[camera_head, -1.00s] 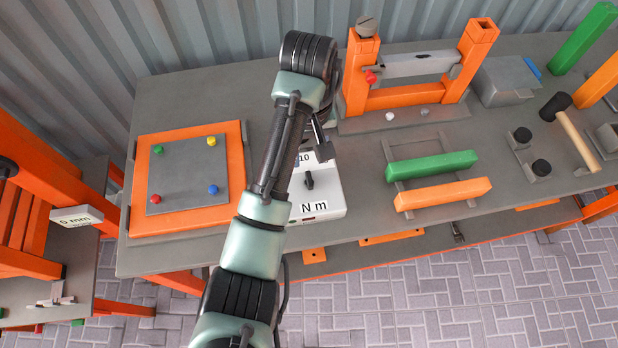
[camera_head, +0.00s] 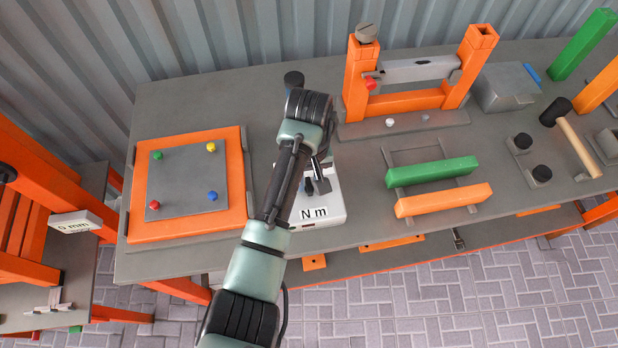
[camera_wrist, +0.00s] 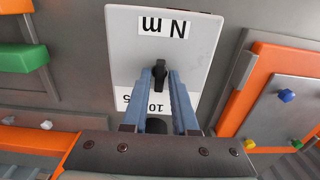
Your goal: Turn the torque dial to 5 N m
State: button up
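The torque dial is a black knob (camera_wrist: 160,68) on a white box (camera_wrist: 190,38) marked "N m". In the wrist view a white scale strip shows 10 and 5 upside down, partly hidden by my fingers. In the head view the dial (camera_head: 309,186) shows just below my gripper (camera_head: 320,180), on the box's top (camera_head: 331,207). My gripper (camera_wrist: 161,76) points down at the dial, with a finger on each side of the knob and a gap between them. I cannot tell whether the fingers touch the knob, nor read its exact setting.
An orange-framed panel (camera_head: 240,170) with coloured pegs lies left of the box. Green (camera_head: 432,171) and orange (camera_head: 443,199) bars lie to the right. An orange stand (camera_head: 400,103) rises behind, and a dark round object (camera_head: 293,79) stands behind my wrist.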

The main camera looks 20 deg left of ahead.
grip_shut()
jog(key=shift+r+n+p, duration=0.1)
jog(key=shift+n+p, duration=0.2)
jog(key=shift+p, duration=0.05)
jog(key=shift+r+n+p, duration=0.1)
jog(key=shift+n+p, duration=1.3)
jog(key=shift+n, duration=0.3)
jog(key=shift+n+p, duration=1.05)
jog(key=shift+n, duration=1.45)
jog(key=shift+o, duration=1.8)
grip_release()
jog(key=shift+f, duration=0.2)
